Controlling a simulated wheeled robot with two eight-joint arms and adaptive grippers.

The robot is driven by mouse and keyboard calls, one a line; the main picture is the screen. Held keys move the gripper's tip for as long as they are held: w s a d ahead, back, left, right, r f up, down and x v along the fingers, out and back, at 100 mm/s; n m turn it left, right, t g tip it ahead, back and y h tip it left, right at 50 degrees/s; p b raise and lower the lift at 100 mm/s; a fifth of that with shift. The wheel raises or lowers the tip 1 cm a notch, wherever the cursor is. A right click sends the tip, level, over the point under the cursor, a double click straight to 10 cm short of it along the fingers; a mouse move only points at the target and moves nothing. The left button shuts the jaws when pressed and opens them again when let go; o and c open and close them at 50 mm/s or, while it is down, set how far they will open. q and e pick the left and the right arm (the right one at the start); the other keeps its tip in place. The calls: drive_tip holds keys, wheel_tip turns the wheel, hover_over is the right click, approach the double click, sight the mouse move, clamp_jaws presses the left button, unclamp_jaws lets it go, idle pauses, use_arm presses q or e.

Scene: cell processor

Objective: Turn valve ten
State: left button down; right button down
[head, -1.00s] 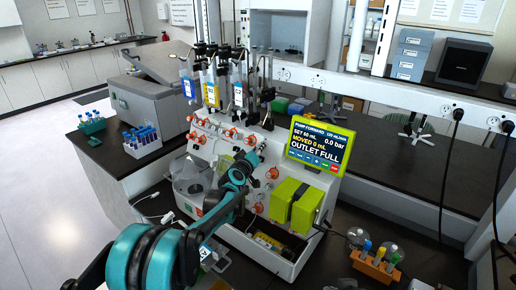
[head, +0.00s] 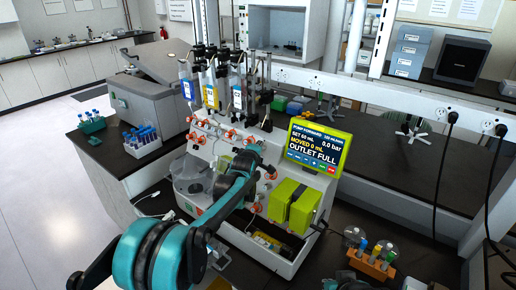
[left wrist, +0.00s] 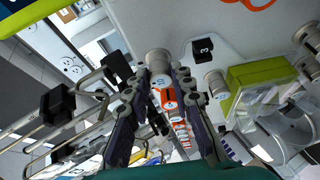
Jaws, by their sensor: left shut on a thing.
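The cell processor (head: 290,252) is a white machine with several orange-handled valves (head: 196,138) on its sloping front panel. My left gripper (head: 257,148) reaches the panel's upper right part, and my teal arm hides some of the valves. In the left wrist view its two dark fingers (left wrist: 167,92) are closed around a valve with a silver end and an orange-red body (left wrist: 168,97). A black block marked 3 (left wrist: 203,49) is close to the right finger.
The processor's screen (head: 318,147) reads OUTLET FULL. Syringes (head: 221,88) stand at the panel's back edge, and green-yellow blocks (head: 293,203) sit below the screen. Tube racks are at left (head: 143,147) and front right (head: 372,262). The dark bench behind the screen has free room.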

use_arm(q)
drive_tip(key=shift+n, duration=0.4)
drive_tip(key=c, duration=1.3)
unclamp_jaws()
drive_tip(key=shift+d, duration=0.1)
drive_tip(key=v, duration=1.2)
drive_tip(key=shift+r, duration=0.15)
